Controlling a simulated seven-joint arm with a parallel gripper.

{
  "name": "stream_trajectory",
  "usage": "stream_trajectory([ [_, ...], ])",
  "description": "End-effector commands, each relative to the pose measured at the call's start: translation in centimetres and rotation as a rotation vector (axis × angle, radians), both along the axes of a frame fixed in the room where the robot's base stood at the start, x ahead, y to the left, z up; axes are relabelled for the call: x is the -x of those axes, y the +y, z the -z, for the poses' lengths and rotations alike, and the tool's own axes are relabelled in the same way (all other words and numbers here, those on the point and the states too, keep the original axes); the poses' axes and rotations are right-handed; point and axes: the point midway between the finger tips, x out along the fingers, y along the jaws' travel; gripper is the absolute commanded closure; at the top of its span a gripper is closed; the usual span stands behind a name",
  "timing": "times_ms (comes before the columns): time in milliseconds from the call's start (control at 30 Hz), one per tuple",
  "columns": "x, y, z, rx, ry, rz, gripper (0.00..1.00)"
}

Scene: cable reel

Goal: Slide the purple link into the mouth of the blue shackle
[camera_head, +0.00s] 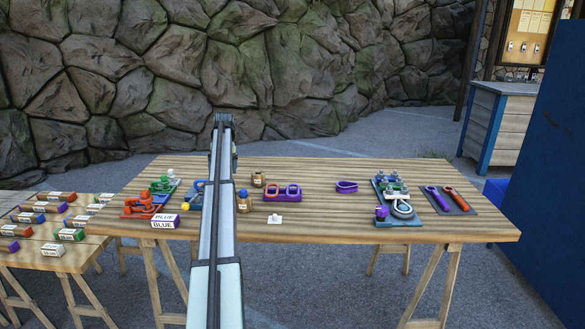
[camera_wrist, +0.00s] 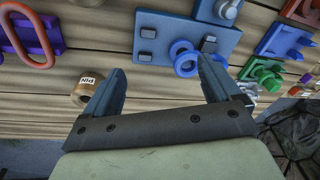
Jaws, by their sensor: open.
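A purple link (camera_head: 347,187), an elongated ring, lies on the table right of centre in the head view. It is not seen in the wrist view. A blue fitting, apparently the blue shackle (camera_wrist: 185,57), shows as a ring on a blue plate (camera_wrist: 160,25) in the wrist view. In the head view my arm covers most of that spot, and only a blue edge (camera_head: 194,192) shows. My gripper (camera_wrist: 161,75) is open with nothing held. The blue ring appears beyond the fingertips, closer to the right finger; contact cannot be told.
A brown PIN-labelled spool (camera_wrist: 87,90) is near the left finger. Red (camera_head: 145,207) and green (camera_head: 163,184) fittings stand left. A plate with a grey shackle (camera_head: 402,209) is right.

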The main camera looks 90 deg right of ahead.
Motion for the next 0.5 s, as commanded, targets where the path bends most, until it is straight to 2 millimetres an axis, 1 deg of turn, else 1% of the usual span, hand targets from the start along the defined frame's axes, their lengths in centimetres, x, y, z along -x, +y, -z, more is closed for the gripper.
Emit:
stream_trajectory([
  [33,3.4,-0.9,0.1,-0.008,0.012,0.042,0.1],
  [67,5.1,-1.3,0.1,-0.014,0.021,0.065,0.1],
  [100,7.6,-1.7,0.1,-0.022,0.032,0.097,0.1],
  [167,11.2,-2.3,0.2,-0.033,0.047,0.144,0.1],
  [200,13.6,-2.6,0.2,-0.04,0.058,0.176,0.1],
  [267,17.0,-2.9,0.3,-0.051,0.072,0.218,0.1],
  [300,19.0,-3.0,0.3,-0.059,0.08,0.244,0.1],
  [400,23.4,-3.1,0.4,-0.073,0.098,0.301,0.1],
  [500,26.3,-3.0,0.4,-0.085,0.111,0.34,0.1],
])
